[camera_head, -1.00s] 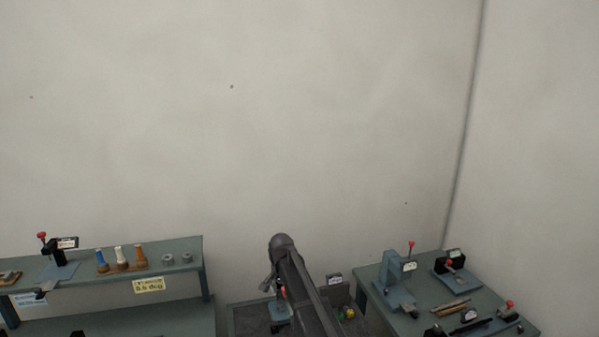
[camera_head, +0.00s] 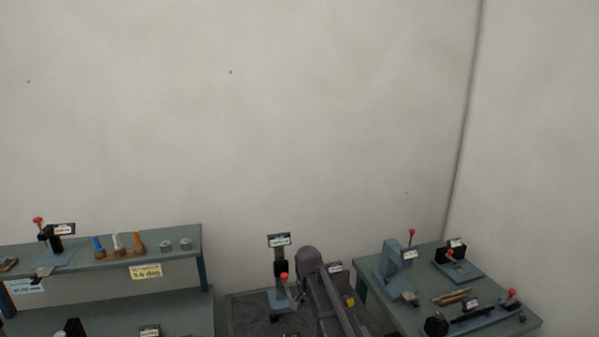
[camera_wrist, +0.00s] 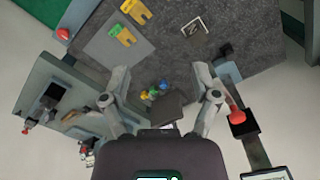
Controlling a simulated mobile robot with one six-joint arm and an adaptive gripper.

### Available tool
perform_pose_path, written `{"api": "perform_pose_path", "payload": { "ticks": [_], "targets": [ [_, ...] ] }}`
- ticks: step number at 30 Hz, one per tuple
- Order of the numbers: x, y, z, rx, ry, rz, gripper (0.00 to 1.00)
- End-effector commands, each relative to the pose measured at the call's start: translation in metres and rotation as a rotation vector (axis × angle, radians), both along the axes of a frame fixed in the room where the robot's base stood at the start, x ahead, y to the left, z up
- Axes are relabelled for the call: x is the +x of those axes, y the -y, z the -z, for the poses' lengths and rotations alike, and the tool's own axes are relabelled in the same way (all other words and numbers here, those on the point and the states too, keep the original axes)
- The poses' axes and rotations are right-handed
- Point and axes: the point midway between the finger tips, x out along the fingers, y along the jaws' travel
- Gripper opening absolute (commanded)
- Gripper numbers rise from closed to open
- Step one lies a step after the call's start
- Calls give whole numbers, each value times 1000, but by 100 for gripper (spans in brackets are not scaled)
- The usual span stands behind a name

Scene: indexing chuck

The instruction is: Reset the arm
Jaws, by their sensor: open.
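My gripper (camera_wrist: 160,92) is open in the wrist view, its two fingers spread wide with nothing between the tips. It is above a dark grey work surface (camera_wrist: 190,55). Small blue, green and yellow pieces (camera_wrist: 152,92) show below, in the gap between the fingers.
A fixture with a red knob (camera_head: 280,275) stands close left of my arm. A left shelf (camera_head: 190,244) holds blue, white and orange-brown tools (camera_head: 118,244). A right bench (camera_head: 480,290) carries several red-knobbed fixtures. The wall area above is clear.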

Motion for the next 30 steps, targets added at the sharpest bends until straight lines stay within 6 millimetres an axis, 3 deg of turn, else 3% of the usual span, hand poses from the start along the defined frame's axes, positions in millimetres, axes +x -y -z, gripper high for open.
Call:
{"api": "perform_pose_path", "payload": {
  "ticks": [1, 3, 18, 24, 30],
  "targets": [
    [-19, 14, 18, 0, 0, -18, 78],
    [-36, 31, 31, 0, 0, -49, 78],
    [-162, 125, 118, 0, 0, -286, 78],
    [-191, 142, 135, -1, -1, -346, 78],
    [-197, 147, 137, -1, -1, -364, 78]
  ]
}}
